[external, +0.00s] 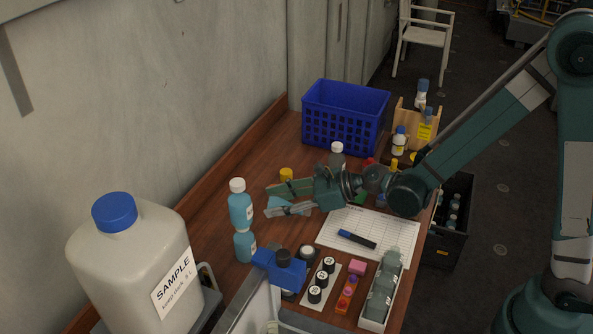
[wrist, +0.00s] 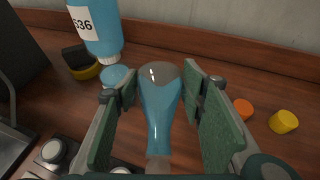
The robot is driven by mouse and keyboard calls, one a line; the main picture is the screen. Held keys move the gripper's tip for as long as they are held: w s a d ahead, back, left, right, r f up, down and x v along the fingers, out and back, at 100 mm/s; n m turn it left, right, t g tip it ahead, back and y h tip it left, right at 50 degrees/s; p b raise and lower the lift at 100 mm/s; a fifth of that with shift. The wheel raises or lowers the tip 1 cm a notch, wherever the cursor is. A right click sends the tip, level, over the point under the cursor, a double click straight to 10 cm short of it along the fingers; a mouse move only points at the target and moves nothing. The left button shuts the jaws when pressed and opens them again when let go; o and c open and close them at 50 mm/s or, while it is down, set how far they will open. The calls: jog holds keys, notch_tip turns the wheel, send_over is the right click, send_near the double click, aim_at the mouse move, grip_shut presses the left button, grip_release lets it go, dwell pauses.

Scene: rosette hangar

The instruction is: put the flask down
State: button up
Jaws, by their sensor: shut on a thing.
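The flask (wrist: 161,100) is clear with blue liquid. In the wrist view it lies between the two green finger pads of my gripper (wrist: 160,82), its wide end away from the camera and its narrow neck toward it. In the external view my gripper (external: 268,200) points left over the wooden table, and a bit of the blue flask (external: 287,208) shows between the fingers. The gripper is shut on the flask. I cannot tell whether the flask touches the table. Much of it is hidden by the fingers in the external view.
Blue bottles (external: 240,205) stand just left of the gripper. A yellow cap (external: 286,174) is behind it. A paper sheet with a marker (external: 356,239) lies to the right. A blue crate (external: 345,112) stands at the back, a large sample jug (external: 135,262) at front left.

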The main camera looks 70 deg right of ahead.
jog(key=shift+s+d, duration=0.2)
jog(key=shift+d, duration=0.2)
jog(key=b, duration=0.2)
send_over(280, 235)
jog(key=shift+d+f, duration=0.1)
jog(key=shift+f, duration=3)
jog(key=shift+f+b, duration=0.55)
jog(key=shift+f, duration=1.3)
jog(key=shift+f, duration=0.15)
jog(key=o, duration=1.1)
